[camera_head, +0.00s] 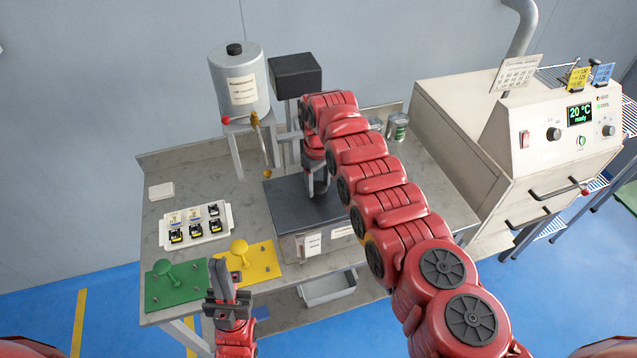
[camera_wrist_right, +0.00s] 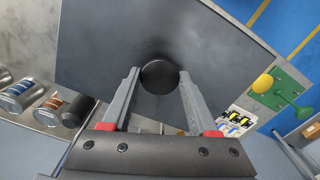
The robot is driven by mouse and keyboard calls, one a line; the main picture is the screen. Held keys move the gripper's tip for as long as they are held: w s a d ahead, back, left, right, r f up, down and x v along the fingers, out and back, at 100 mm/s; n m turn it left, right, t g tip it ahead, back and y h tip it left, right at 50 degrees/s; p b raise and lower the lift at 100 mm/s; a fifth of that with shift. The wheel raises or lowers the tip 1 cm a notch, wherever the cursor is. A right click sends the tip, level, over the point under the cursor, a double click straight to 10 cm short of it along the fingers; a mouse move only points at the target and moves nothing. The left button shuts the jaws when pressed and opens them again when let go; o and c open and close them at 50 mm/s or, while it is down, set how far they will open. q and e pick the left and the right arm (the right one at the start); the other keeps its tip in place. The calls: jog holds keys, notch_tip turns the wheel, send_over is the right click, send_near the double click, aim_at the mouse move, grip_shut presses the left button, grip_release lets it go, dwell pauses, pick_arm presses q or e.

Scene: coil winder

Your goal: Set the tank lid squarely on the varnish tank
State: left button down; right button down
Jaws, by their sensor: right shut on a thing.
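The tank lid (camera_head: 283,207) is a flat dark grey plate with a round black knob (camera_wrist_right: 159,77) in its middle. The varnish tank (camera_head: 290,246) is a grey metal box with white labels at the table's front. The lid lies over its top and looks about level; whether it touches the rim all round I cannot tell. My right gripper (camera_head: 318,190) points down and is shut on the knob, one finger on each side in the right wrist view (camera_wrist_right: 160,95). My arm hides the lid's right part. My left gripper (camera_head: 222,272) hangs empty before the yellow plate; its finger gap is unclear.
A green plate (camera_head: 165,292) and a yellow plate (camera_head: 262,258) with pegs lie front left. A white tray (camera_head: 228,226) of small parts sits behind them. A varnish can (camera_head: 239,85) on a stand and a beige oven (camera_head: 500,150) flank the back.

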jog(key=shift+f+b, duration=0.5)
jog(key=shift+f, duration=0.05)
jog(key=shift+c, duration=0.4)
grip_release()
notch_tip(320, 180, up, 18)
jog(key=p, duration=0.2)
jog(key=shift+f, duration=0.25)
jog(key=shift+f, duration=0.1)
